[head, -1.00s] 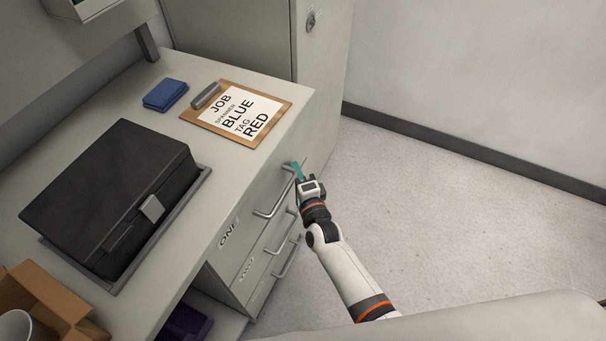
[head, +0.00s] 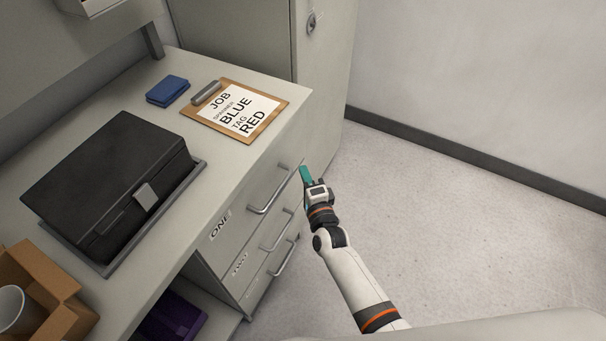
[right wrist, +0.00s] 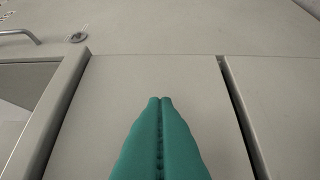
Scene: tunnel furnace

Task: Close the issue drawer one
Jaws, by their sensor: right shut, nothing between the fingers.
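Drawer one (head: 240,222), with a white ONE label (head: 219,226) and a metal bar handle (head: 270,192), is the top drawer under the grey worktop in the head view. Its front looks close to the worktop edge; I cannot tell whether a small gap is left. My right gripper (head: 306,173) is just right of the handle's far end, with teal fingers closed and empty. In the right wrist view the shut fingers (right wrist: 160,104) point at a plain pale panel (right wrist: 150,75); contact is unclear. My left gripper is not in view.
Two lower drawers with handles (head: 277,231) sit below drawer one. A black case (head: 105,180), clipboard (head: 194,117), blue item (head: 167,90) and cardboard box (head: 70,310) are on the worktop. Open floor (head: 430,220) lies to the right.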

